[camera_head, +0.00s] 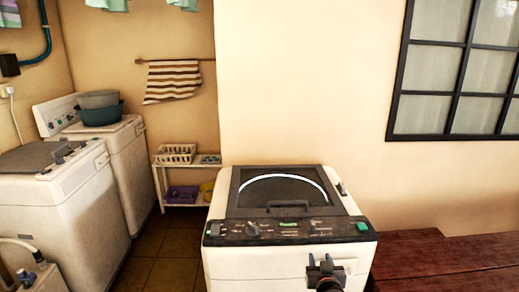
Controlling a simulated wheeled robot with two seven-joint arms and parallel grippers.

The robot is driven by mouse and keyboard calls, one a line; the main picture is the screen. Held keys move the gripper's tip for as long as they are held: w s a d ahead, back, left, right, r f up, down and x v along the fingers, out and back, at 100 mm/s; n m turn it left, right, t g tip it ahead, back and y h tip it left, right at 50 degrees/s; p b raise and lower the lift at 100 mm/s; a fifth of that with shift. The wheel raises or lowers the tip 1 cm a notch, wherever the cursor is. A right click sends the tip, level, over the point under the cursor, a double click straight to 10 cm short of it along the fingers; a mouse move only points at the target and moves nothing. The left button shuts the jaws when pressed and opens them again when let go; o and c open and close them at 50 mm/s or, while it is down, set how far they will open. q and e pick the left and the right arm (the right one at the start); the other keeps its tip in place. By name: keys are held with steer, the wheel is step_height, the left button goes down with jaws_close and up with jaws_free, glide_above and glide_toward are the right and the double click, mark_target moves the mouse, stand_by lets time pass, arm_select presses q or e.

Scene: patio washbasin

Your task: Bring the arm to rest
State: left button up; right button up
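My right gripper (319,260) is low in the picture, at the bottom edge right of centre, in front of the front panel of a white washing machine (235,265). Its two dark fingers point up with a small gap between them, and nothing shows in the gap. Whether it touches the panel I cannot tell. The rest of my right arm is cut off by the bottom edge. My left gripper is not in view.
The machine's dark lid (285,190) is closed. A reddish wooden table (450,262) stands close at the right. Other white machines (60,210) stand at the left, one bearing a dark teal basin (100,115). A white shelf (185,203) stands behind. Tiled floor (160,255) is clear between.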

steer(key=s+f+n+g, duration=0.1)
steer(key=s+f+g, duration=0.35)
steer(key=s, duration=0.85)
steer(key=s+f+n+g+y, duration=0.1)
steer(key=s+f+g, duration=0.35)
steer(key=s, duration=0.75)
steer(key=s+f+n+g, duration=0.1)
steer(key=s+f+g, duration=0.4)
steer(key=s, duration=0.8)
step_height(320, 180, down, 29)
steer(key=w+a, duration=0.1)
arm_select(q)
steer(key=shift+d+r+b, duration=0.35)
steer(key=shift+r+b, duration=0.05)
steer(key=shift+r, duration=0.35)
arm_select(e)
steer(key=s+f, duration=0.4)
steer(key=f, duration=0.6)
steer(key=s+f, duration=0.3)
steer(key=f, duration=0.7)
steer(key=shift+s+a+f+y, duration=0.3)
steer(key=shift+s+f, duration=0.05)
steer(key=shift+f, duration=0.05)
